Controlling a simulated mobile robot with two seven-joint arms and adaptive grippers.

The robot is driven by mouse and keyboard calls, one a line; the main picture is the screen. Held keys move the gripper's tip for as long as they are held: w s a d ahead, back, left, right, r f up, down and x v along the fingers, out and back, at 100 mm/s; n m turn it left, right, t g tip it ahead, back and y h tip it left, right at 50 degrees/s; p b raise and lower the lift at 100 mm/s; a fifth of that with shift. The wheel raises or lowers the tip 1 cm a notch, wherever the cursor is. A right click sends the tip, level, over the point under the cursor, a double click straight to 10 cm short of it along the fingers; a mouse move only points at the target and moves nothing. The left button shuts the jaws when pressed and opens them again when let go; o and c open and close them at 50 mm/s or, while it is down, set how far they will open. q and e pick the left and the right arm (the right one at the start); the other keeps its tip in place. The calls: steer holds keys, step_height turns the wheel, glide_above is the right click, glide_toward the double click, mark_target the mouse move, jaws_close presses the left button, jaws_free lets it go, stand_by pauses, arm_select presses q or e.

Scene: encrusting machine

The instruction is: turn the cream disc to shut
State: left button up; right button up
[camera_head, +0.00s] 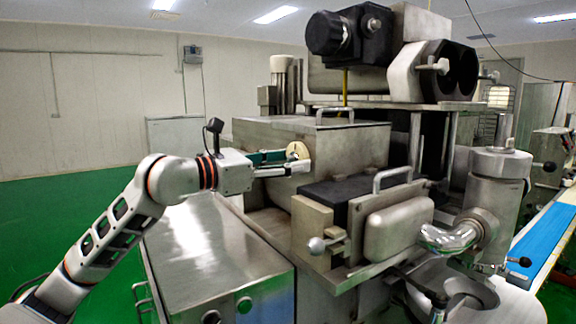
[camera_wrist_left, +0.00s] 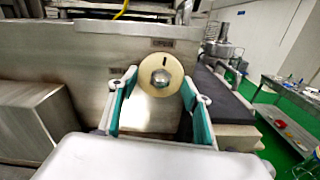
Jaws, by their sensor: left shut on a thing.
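The cream disc (camera_head: 298,151) is on the side of the steel machine housing (camera_head: 345,146). In the left wrist view the cream disc (camera_wrist_left: 173,85) faces me, with a shiny metal knob at its centre and a short dark mark above the knob, close to upright. My left gripper (camera_head: 296,161) reaches in from the left. The lower part of the disc is partly hidden. My right gripper is not in view.
A low steel cabinet (camera_head: 210,250) stands below my left arm. A steel block with a black top and handle (camera_head: 378,178) juts out right of the disc. A blue conveyor (camera_head: 548,232) is at the far right. Green floor at the left is open.

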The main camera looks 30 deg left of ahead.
arm_select(q)
steer(key=m+b, duration=0.3)
steer(key=m, duration=0.5)
steer(key=shift+a+m+b, duration=0.1)
steer(key=shift+m+b, duration=0.25)
steer(key=shift+m, duration=0.05)
steer(key=m, duration=0.3)
steer(key=shift+r+m, duration=0.1)
steer(key=shift+m, duration=0.2)
steer(key=m, duration=0.3)
steer(key=shift+r, duration=0.1)
steer(key=shift+m, duration=0.5)
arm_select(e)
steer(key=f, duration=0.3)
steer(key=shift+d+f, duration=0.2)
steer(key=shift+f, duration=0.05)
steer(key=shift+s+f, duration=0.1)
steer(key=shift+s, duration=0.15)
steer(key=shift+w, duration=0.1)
